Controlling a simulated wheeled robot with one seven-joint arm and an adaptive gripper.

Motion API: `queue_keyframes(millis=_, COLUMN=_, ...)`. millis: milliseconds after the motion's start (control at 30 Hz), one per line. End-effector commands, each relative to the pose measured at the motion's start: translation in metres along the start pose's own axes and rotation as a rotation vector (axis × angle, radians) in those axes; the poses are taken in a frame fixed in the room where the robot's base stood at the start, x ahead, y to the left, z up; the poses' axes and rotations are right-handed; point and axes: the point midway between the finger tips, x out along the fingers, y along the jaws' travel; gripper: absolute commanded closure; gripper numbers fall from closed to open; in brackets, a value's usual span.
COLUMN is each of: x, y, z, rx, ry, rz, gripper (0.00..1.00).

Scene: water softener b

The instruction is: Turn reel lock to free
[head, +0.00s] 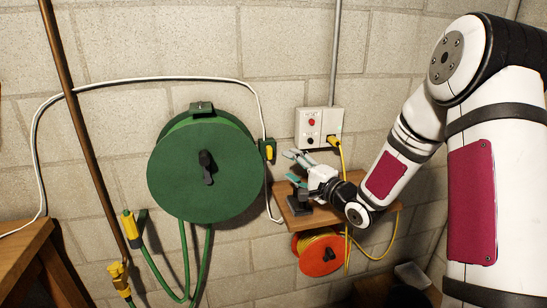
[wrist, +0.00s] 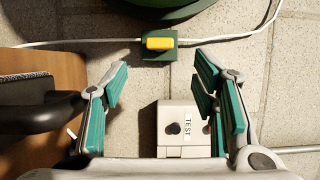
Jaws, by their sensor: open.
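A green hose reel (head: 200,180) hangs on the block wall, with a black lever or crank (head: 207,166) upright at its middle and a small green bracket (head: 201,107) on top. A yellow piece on a green mount (head: 268,150) sits just right of the reel; I cannot tell which part is the reel lock. My gripper (head: 291,166) is open and empty, right of this mount and apart from it. In the wrist view, the yellow piece (wrist: 160,43) lies beyond my spread teal-padded fingertips (wrist: 160,70), between them in line. The reel's edge (wrist: 160,5) shows at the top.
A grey socket box (head: 310,128) with a yellow plug is above my gripper; its TEST label shows in the wrist view (wrist: 188,128). A wooden shelf (head: 380,212) with a black object is below, an orange reel (head: 318,262) under it. A white cable runs by the mount.

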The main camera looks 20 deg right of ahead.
Motion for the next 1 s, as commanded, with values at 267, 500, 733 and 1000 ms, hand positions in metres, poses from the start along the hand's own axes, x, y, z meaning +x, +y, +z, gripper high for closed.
queue_keyframes(millis=267, x=0.056, y=0.001, z=0.001, rx=-0.002, ry=-0.002, rz=0.000, gripper=0.47)
queue_keyframes(millis=500, x=0.084, y=0.001, z=0.000, rx=-0.001, ry=0.000, rz=0.002, gripper=0.47)
queue_keyframes(millis=733, x=0.091, y=0.001, z=-0.001, rx=-0.001, ry=0.002, rz=0.002, gripper=0.47)
queue_keyframes(millis=1000, x=0.091, y=0.000, z=0.000, rx=-0.001, ry=0.002, rz=0.002, gripper=0.67)
